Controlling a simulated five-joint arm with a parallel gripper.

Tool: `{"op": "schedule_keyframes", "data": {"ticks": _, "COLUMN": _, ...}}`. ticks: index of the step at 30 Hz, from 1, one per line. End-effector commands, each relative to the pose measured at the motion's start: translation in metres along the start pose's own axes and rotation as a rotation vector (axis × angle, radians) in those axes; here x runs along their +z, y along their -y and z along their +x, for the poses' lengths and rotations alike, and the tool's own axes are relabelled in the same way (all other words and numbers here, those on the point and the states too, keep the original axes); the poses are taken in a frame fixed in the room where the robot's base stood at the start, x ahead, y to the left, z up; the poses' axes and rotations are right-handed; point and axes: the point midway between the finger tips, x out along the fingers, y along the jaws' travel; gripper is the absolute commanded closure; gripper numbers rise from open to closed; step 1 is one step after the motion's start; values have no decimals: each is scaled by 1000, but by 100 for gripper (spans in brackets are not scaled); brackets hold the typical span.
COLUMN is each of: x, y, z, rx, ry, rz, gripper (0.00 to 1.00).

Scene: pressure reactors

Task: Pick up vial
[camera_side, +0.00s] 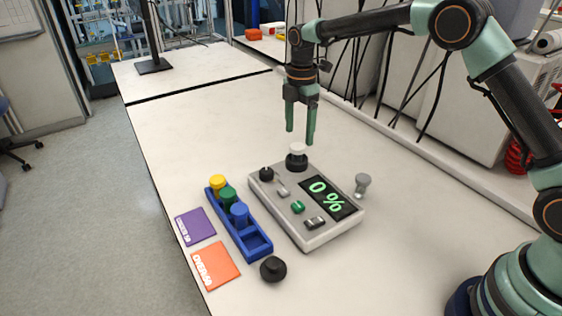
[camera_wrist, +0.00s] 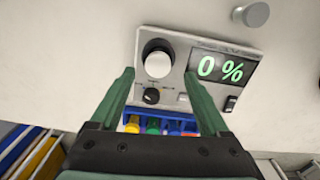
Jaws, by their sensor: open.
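My gripper (camera_side: 300,137) is open and points straight down, with its fingertips just above the device's back corner. Below it, a white-topped piece (camera_side: 298,149) sits in a round black socket (camera_side: 296,162). In the wrist view this pale round top (camera_wrist: 158,65) lies between the fingers, and nothing is gripped. Vials with yellow (camera_side: 218,182), green (camera_side: 228,195) and blue (camera_side: 239,212) tops stand in a blue rack (camera_side: 258,247) left of the device. The rack's front slot looks empty. I cannot tell whether the white-topped piece is a vial.
The grey reactor box (camera_side: 318,235) has a display (camera_side: 328,198) reading 0 %, knobs and switches. A grey piece (camera_side: 362,184) stands right of it, a black round piece (camera_side: 273,268) in front. Purple (camera_side: 195,226) and orange (camera_side: 215,265) cards lie left.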

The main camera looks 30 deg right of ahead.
Motion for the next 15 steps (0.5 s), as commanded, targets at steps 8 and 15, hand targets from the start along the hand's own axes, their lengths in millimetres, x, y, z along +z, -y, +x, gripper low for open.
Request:
{"op": "schedule_keyframes", "data": {"ticks": 8, "x": -1, "y": -1, "z": 27, "rx": -4, "ry": 0, "rz": 1, "gripper": 20}}
{"op": "schedule_keyframes", "data": {"ticks": 15, "x": -2, "y": -2, "z": 54, "rx": -1, "ry": 0, "rz": 1, "gripper": 20}}
